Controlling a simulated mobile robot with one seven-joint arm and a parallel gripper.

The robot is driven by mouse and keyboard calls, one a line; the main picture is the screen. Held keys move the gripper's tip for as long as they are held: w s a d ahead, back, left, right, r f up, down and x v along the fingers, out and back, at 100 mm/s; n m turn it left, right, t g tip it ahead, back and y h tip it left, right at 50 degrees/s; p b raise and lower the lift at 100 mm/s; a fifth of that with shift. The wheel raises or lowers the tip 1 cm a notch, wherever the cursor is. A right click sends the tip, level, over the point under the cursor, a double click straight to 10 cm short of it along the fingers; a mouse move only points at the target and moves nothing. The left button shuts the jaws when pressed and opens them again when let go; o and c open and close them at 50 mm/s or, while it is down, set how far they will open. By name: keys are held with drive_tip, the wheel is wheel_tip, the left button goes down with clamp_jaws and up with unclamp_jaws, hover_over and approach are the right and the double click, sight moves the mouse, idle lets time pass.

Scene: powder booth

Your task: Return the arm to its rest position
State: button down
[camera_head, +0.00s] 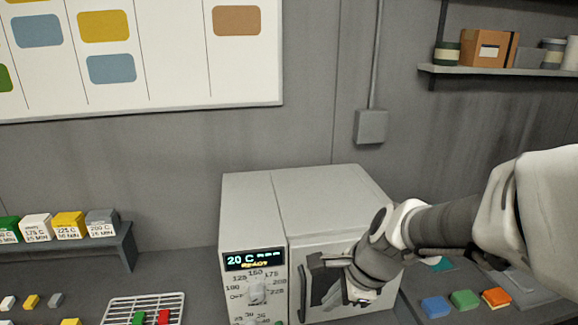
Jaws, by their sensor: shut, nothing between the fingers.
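My arm reaches in from the right side of the head view. My gripper (330,278) is at its end, in front of the door of a light grey oven (332,210). It is shut and holds nothing. The gripper and wrist hide part of the door and its dark window. I cannot tell whether the gripper touches the door. The oven's display (254,260) reads 20 C and READY, with dials below it.
A wire rack (174,300) with green and red pieces lies left of the oven. Blue, green and orange pieces (466,299) lie to its right. A shelf (500,70) with a box and jars hangs at upper right. Labelled blocks (68,225) stand on a left ledge.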

drive_tip(key=s+d+r+n+t+h+b, duration=0.1)
drive_tip(key=s+d+r+n+b, duration=0.1)
drive_tip(key=s+n, duration=0.3)
drive_tip(key=s+d+r+n+t+h+b, duration=0.1)
drive_tip(key=s+n, duration=0.5)
drive_tip(key=n, duration=0.6)
drive_tip(key=d+r+h+b, duration=0.1)
drive_tip(key=d+r, duration=0.1)
drive_tip(key=d, duration=0.1)
drive_tip(key=shift+n, duration=0.4)
